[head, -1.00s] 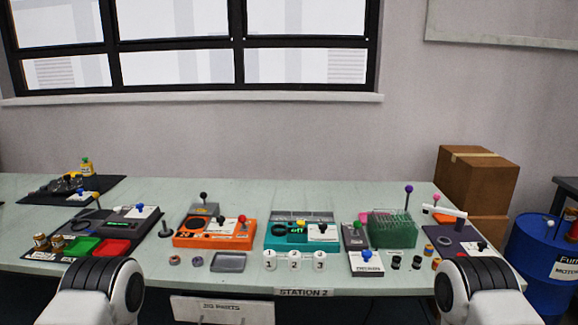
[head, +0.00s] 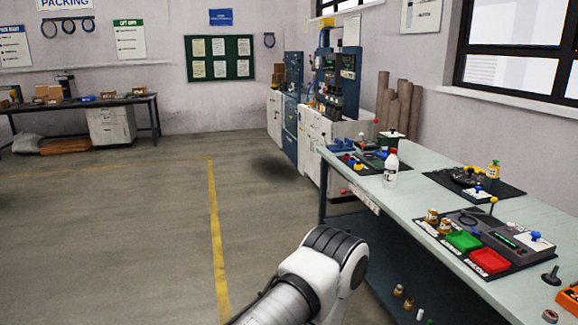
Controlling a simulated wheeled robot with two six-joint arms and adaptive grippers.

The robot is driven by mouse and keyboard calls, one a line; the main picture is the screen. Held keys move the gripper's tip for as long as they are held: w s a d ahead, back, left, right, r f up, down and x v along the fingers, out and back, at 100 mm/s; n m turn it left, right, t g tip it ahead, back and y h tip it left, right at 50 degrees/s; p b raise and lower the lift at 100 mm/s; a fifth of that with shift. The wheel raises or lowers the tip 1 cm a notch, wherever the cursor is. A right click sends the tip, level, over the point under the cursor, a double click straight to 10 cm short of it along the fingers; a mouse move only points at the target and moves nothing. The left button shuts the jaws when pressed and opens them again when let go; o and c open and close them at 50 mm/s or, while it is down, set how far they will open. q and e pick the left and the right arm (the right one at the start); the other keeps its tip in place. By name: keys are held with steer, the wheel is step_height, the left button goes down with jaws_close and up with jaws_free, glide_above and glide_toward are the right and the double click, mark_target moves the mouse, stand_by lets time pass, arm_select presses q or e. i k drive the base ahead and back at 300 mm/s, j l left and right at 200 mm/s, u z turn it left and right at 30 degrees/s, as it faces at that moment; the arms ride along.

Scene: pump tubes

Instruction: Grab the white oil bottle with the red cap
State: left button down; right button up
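The white oil bottle with the red cap (head: 390,170) stands upright near the left end of the pale workbench (head: 415,200). A dark marking shows on its side. Part of my arm shows at the bottom centre, in front of the bench and well short of the bottle. Neither gripper's fingers are in view.
A dark mat (head: 360,160) with small coloured parts lies beside the bottle. A red tray (head: 489,261) and a green tray (head: 463,241) lie nearer. The floor (head: 130,220) left of the bench is open.

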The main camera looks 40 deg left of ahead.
mark_target(391, 165)
steer(key=u, duration=0.75)
steer(key=i+z, duration=0.15)
steer(key=i, duration=0.15)
